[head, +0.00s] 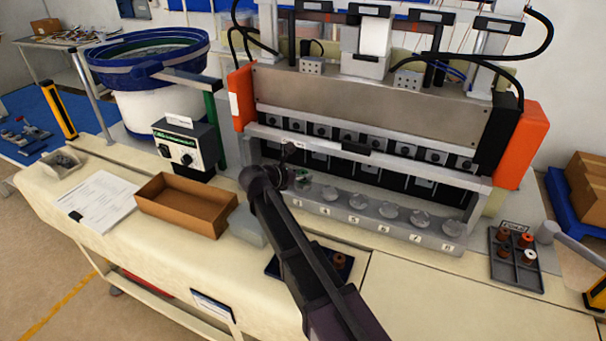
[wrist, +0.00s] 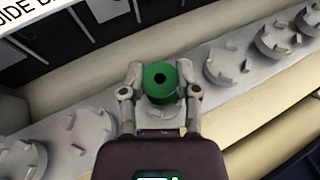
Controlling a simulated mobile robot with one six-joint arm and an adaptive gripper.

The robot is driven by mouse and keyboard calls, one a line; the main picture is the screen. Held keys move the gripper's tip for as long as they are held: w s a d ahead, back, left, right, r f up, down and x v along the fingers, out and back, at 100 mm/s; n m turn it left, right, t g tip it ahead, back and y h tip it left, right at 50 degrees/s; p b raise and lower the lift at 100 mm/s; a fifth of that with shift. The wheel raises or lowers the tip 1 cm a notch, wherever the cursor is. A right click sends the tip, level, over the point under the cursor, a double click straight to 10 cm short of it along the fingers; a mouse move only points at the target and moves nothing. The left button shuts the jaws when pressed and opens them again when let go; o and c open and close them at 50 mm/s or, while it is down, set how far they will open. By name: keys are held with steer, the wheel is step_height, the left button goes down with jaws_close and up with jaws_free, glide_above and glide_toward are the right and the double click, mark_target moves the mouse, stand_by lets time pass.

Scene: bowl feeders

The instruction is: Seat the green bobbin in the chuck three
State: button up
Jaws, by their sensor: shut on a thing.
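The green bobbin (wrist: 158,84) is upright between the two fingers of my gripper (wrist: 160,92) in the wrist view, its round top with a dark centre hole facing the camera. My gripper is shut on it. A grey chuck (wrist: 160,115) shows directly below the bobbin; I cannot tell whether the bobbin touches it. In the head view my gripper (head: 300,180) is at the left part of the chuck row, with a bit of green (head: 303,183) showing.
More grey chucks (head: 358,201) stand in a row to the right on a numbered rail. The machine's steel front panel (head: 370,105) rises behind. A brown box (head: 150,190) lies left. A dark tray (head: 340,280) is partly behind my arm; another tray (head: 526,277) with several bobbins is right.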

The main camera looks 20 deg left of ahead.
steer(key=shift+f+b, duration=0.6)
stand_by(0.6)
steer(key=o, duration=0.7)
steer(key=shift+c, duration=0.2)
steer(key=p+v, duration=0.4)
steer(key=v, duration=0.7)
stand_by(0.7)
stand_by(0.8)
